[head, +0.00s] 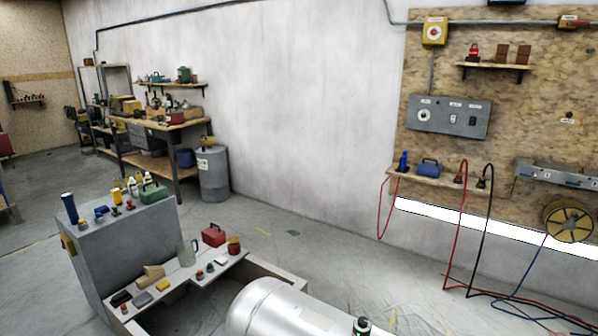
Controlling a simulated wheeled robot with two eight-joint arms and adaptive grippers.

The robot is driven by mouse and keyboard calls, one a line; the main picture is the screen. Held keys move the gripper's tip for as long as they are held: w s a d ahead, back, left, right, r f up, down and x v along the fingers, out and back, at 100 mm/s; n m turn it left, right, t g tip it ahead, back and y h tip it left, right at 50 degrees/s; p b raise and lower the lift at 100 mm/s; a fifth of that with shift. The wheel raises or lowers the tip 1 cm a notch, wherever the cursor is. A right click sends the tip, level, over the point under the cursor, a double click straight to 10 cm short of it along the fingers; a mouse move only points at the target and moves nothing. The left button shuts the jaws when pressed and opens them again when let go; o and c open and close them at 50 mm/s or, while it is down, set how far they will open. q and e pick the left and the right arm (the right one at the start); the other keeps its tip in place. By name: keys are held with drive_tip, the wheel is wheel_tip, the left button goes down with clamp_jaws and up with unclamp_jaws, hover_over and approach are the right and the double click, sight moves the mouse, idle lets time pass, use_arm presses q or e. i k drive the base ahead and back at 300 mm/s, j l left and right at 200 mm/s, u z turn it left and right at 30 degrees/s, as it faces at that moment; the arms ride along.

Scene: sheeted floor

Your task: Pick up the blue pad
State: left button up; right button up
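A small blue block-like item (101,212) lies on top of the grey cabinet (125,245) at the left; it may be the blue pad, but it is too small to tell. Next to it stand a dark blue cylinder (70,208) and small red and green items. On the lower ledge, a black pad (121,298) and a grey pad (143,299) lie side by side, with a small yellow pad (162,285) near them. Neither of my grippers is in view.
A red box (214,235) and a grey mug (187,253) stand on the ledge. A large pale metal tank (275,308) fills the lower middle. A workbench (160,130) stands at the back left. Hoses hang at the right wall. The sheeted floor (300,232) beyond the ledge is mostly clear.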

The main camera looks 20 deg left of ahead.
sight(103, 209)
drive_tip(key=u, duration=1.85)
drive_tip(key=z, duration=1)
drive_tip(key=i+j+u, duration=0.65)
drive_tip(key=j+u, duration=0.15)
drive_tip(key=i+j+u, duration=0.2)
drive_tip(key=i+u, duration=0.2)
drive_tip(key=i+j+u, duration=0.15)
drive_tip(key=i+u, duration=0.2)
drive_tip(key=i, duration=1.45)
drive_tip(key=i+z, duration=0.4)
drive_tip(key=i+j+z, duration=0.45)
drive_tip(key=z, duration=0.3)
drive_tip(key=i+j+z, duration=0.4)
